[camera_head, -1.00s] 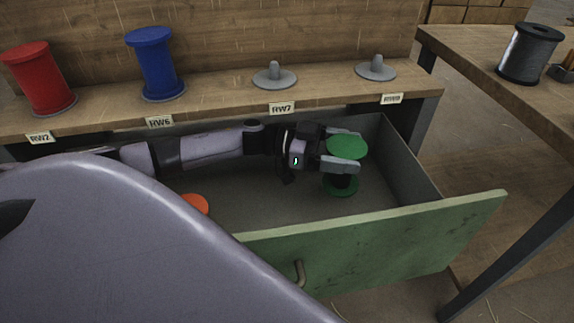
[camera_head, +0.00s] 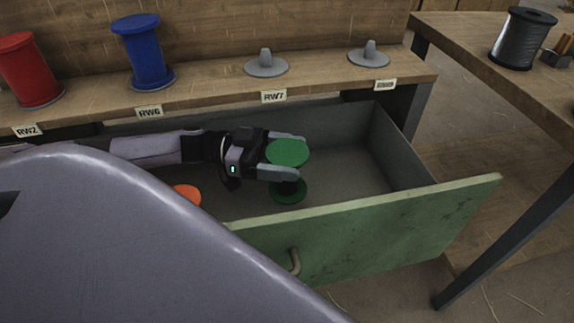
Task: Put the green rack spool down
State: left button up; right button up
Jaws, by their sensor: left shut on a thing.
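The green rack spool (camera_head: 288,153) is upright inside the open drawer (camera_head: 345,172), with its top disc and lower flange showing. My left gripper (camera_head: 283,156) comes in from the left and is shut on the spool, one finger on its far side and one on its near side. The spool's middle is mostly hidden by the near finger. I cannot tell whether its lower flange touches the drawer floor. My right gripper is not in view.
An orange spool (camera_head: 187,193) lies partly hidden in the drawer's left. The shelf above holds a red spool (camera_head: 31,70), a blue spool (camera_head: 144,52) and two empty grey holders (camera_head: 266,64) (camera_head: 369,54). A dark spool (camera_head: 523,38) stands on the right table. The drawer's right part is free.

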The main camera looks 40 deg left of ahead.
pick_arm(q)
notch_tip(320, 180, down, 2)
jog(key=shift+b, duration=0.3)
jog(key=shift+f, duration=0.2)
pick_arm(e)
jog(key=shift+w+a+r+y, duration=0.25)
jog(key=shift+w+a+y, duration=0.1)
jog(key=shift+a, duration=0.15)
pick_arm(q)
jog(key=shift+f, duration=0.55)
jog(key=o, duration=1.2)
jog(key=shift+c, duration=0.2)
jog(key=r+p+v, duration=0.1)
jog(key=p+v, duration=0.1)
jog(key=v, duration=1)
jog(key=shift+p, duration=0.4)
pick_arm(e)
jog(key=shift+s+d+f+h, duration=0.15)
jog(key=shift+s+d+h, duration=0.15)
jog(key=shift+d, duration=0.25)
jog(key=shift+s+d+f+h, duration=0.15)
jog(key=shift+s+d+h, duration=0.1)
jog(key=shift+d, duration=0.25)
